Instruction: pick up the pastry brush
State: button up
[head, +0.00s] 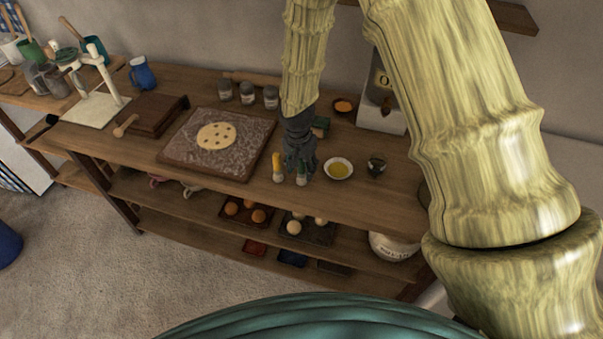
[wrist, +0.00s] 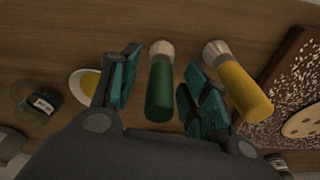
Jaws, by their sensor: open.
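Two brushes with pale bristles lie side by side on the wooden worktop. One has a green handle (wrist: 159,92); the other has a yellow handle (wrist: 242,90). In the head view the yellow brush (head: 277,169) is just left of my gripper and the green brush (head: 302,176) is partly hidden beneath it. My gripper (head: 299,158) points down over the green brush. In the wrist view my gripper (wrist: 163,70) is open, with the green brush between its fingers and the yellow brush outside the right finger. I cannot tell whether the fingers touch the green brush.
A small bowl of yellow liquid (head: 339,168) and a dark glass jar (head: 376,166) stand to the right. A speckled board (head: 176,156) with flat dough (head: 216,136) lies to the left. Several jars (head: 247,93) stand behind. The worktop's front edge is close by.

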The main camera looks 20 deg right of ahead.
jog(key=shift+w+d+f+p, duration=0.1)
jog(key=shift+f+p, duration=0.3)
jog(key=shift+f, duration=0.85)
grip_shut()
